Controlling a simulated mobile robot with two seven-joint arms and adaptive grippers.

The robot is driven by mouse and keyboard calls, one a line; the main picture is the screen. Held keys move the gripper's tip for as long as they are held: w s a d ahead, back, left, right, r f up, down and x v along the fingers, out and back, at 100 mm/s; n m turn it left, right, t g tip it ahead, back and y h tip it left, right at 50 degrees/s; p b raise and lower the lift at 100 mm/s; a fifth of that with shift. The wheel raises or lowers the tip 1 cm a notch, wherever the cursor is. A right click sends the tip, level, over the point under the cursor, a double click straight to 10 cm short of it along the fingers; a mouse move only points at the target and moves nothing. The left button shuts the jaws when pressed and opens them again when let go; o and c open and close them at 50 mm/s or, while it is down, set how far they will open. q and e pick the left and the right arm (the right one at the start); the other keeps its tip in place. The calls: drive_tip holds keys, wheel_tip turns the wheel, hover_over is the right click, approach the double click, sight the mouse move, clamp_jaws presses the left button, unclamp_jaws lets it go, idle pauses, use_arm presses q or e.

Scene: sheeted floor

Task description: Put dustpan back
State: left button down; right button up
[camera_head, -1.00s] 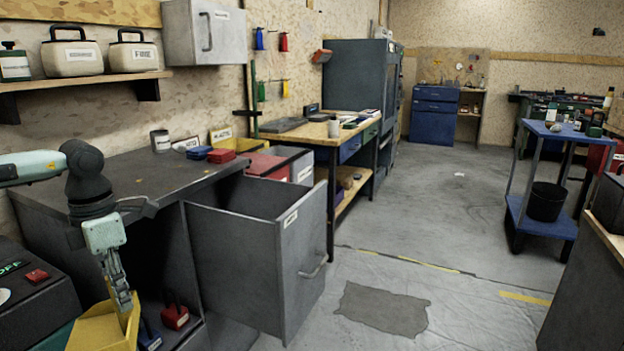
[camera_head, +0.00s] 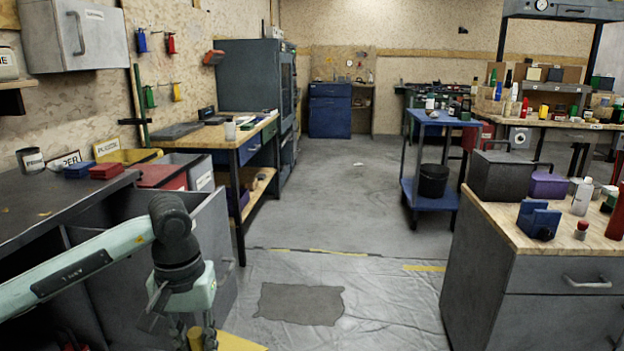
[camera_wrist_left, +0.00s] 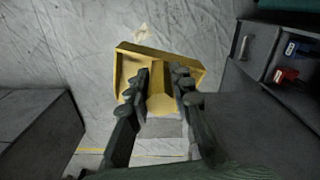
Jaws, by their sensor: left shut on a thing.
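The yellow dustpan (camera_wrist_left: 132,66) is held between the dark fingers of my left gripper (camera_wrist_left: 162,84) in the left wrist view. It hangs above the grey floor, and the fingers cover part of it. In the head view my left gripper (camera_head: 198,338) is at the bottom edge, in front of the grey open bin. Only a small part of the dustpan (camera_head: 238,342) shows there; the rest is cut off. My right gripper is not in view.
A dark workbench (camera_head: 60,205) and the grey bin (camera_head: 215,240) stand at the left. An orange-headed brush (camera_head: 213,57) hangs on the wall. A blue cart (camera_head: 430,190) and a drawer cabinet (camera_head: 560,275) stand at the right.

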use_arm(q)
drive_tip(key=shift+w+d+r+m, duration=0.15)
drive_tip(key=shift+d+r+m, duration=0.05)
drive_tip(key=shift+d+m, duration=0.5)
idle(0.6)
